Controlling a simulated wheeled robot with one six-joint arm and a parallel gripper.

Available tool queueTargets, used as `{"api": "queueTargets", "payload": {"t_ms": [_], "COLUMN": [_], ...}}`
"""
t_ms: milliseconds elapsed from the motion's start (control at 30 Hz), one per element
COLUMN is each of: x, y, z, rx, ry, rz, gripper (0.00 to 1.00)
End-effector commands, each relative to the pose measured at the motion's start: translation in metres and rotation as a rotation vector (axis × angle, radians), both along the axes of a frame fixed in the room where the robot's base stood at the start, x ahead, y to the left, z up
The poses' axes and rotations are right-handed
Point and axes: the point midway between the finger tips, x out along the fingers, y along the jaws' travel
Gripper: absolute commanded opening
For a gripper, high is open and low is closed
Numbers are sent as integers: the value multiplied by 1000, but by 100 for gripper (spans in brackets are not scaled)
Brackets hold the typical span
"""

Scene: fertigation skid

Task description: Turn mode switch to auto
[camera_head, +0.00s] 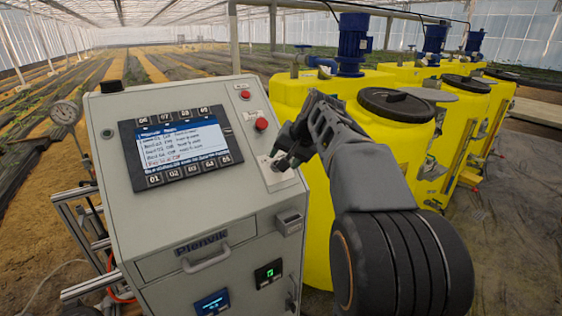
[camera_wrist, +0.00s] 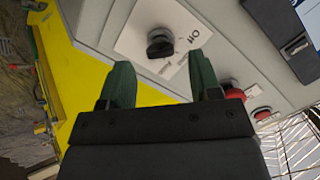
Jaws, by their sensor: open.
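The mode switch (camera_wrist: 160,43) is a black rotary knob on a white label plate in the wrist view. Lettering reading "Off" shows beside it; the other markings are too small to read. In the head view its plate (camera_head: 282,178) is on the right side of the grey cabinet's sloped face, and my gripper partly hides the knob. My gripper (camera_head: 282,160) is over that plate. In the wrist view my gripper (camera_wrist: 160,80) has its two green fingers spread apart, with the knob beyond the gap between the tips. No contact with the knob shows.
On the grey cabinet (camera_head: 205,215), a red button (camera_head: 261,124) is above the plate and a display (camera_head: 180,150) is to its left. A key switch (camera_head: 289,221) is below. Yellow tanks (camera_head: 385,135) stand close behind my arm on the right.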

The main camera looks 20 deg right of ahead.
Motion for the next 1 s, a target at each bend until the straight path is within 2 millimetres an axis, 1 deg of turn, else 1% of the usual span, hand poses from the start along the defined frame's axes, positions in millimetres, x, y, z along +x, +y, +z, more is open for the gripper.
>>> {"api": "queueTargets", "payload": {"t_ms": [100,300,667,1000], "x": [8,15,17,16], "y": [3,5,6,6], "z": [-12,-22,-25,-25], "rx": [1,0,0,0], "ry": [2,1,0,0], "rz": [1,0,0,0], "gripper": [57,57,57,25]}}
